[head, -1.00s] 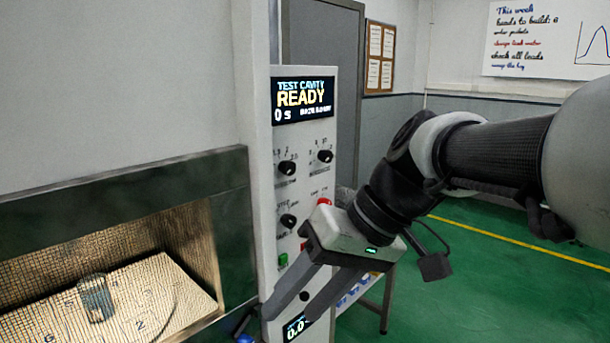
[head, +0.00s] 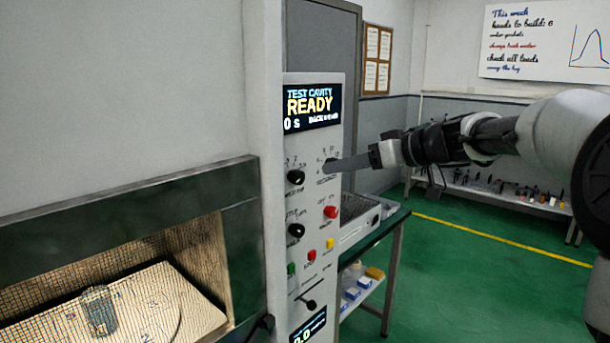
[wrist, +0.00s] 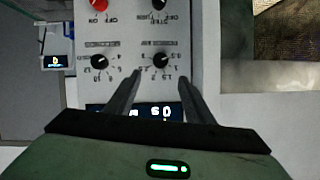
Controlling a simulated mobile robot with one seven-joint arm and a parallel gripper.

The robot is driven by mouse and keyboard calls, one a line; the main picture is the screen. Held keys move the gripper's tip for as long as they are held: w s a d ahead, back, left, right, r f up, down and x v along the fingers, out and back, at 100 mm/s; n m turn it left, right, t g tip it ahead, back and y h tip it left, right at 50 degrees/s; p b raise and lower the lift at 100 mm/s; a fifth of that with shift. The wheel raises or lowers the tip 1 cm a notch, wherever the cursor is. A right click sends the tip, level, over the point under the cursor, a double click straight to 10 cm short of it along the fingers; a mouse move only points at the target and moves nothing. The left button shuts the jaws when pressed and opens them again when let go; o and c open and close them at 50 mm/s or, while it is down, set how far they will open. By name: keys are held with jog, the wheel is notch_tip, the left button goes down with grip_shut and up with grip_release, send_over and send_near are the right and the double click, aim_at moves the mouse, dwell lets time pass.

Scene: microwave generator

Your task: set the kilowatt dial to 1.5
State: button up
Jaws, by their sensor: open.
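The kilowatt dial (wrist: 162,61) is a black round knob with printed numbers around it, upside down in the wrist view. It also shows in the head view as the left knob of the upper row (head: 295,177) on the white control panel (head: 272,225). I cannot clearly tell which number its pointer marks. My gripper (wrist: 160,76) is open and empty. In the wrist view its fingertips lie either side of the dial's lower part. I cannot tell whether they touch the panel. In the head view my gripper (head: 333,165) points at the panel and hides the upper right knob.
A second numbered knob (wrist: 99,62) sits close beside the dial. The lit display (head: 313,107) reads READY. The open cavity (head: 110,290) holds a glass (head: 98,310).

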aim_at(301, 177)
jog(key=p+x, duration=0.1)
jog(key=x, duration=1.1)
jog(key=shift+w+a+f+p, duration=0.1)
jog(key=shift+w+a+p, duration=0.1)
jog(key=shift+a+p, duration=0.1)
jog(key=c, duration=1)
jog(key=shift+c, duration=0.2)
